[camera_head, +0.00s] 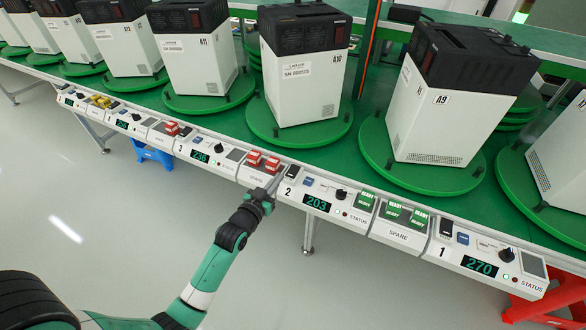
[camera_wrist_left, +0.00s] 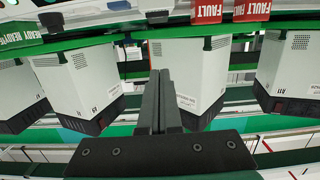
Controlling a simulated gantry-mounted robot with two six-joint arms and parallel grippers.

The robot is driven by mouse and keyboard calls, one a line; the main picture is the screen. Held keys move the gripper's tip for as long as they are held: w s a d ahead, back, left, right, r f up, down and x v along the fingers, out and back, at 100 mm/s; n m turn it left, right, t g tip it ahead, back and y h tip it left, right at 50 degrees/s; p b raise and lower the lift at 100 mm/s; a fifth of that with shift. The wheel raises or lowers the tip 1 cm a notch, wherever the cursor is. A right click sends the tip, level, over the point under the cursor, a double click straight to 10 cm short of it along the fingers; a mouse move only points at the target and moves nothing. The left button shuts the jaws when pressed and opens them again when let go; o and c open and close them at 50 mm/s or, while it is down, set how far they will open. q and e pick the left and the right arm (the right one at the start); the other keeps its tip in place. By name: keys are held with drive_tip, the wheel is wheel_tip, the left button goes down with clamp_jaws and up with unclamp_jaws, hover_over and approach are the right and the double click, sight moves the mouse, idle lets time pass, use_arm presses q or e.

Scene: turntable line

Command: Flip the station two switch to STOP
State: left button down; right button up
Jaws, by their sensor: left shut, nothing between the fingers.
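The station two panel, marked 2, is in the middle of the head view, with a green 203 display (camera_head: 317,204). Its black switch (camera_head: 292,172) is at the panel's left end, beside a blue button (camera_head: 308,182). Which way the switch is tipped is too small to tell. My left gripper (camera_head: 277,180) is shut and empty, with its fingertips just left of the switch, close to the panel edge. I cannot tell whether they touch it. In the left wrist view the shut fingers (camera_wrist_left: 166,105) fill the middle, and I cannot make out the switch there. My right gripper is out of view.
Red blocks (camera_head: 272,164) stand on the spare panel just left of the fingertips; a FAULT block (camera_wrist_left: 252,11) shows in the left wrist view. Green READY blocks (camera_head: 393,210) stand to the right. White machines (camera_head: 304,83) stand on green turntables behind. The floor in front is clear.

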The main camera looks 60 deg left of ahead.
use_arm(q)
drive_tip(key=b, duration=0.5)
hover_over(292, 173)
drive_tip(key=shift+s+d+f, duration=0.1)
drive_tip(key=shift+s+f, duration=0.1)
drive_tip(key=shift+f, duration=0.25)
drive_tip(key=shift+s+d+f, duration=0.1)
drive_tip(key=shift+s+f, duration=0.05)
drive_tip(key=shift+f, duration=0.25)
drive_tip(key=shift+w+a+f+b, duration=0.15)
drive_tip(key=shift+f+b, duration=0.4)
drive_tip(key=shift+f, duration=0.1)
drive_tip(key=shift+w+a+f+b, duration=0.1)
drive_tip(key=shift+w+f+b, duration=0.05)
drive_tip(key=shift+f+b, duration=0.4)
drive_tip(key=shift+s+d+f, duration=0.1)
drive_tip(key=shift+f, duration=0.5)
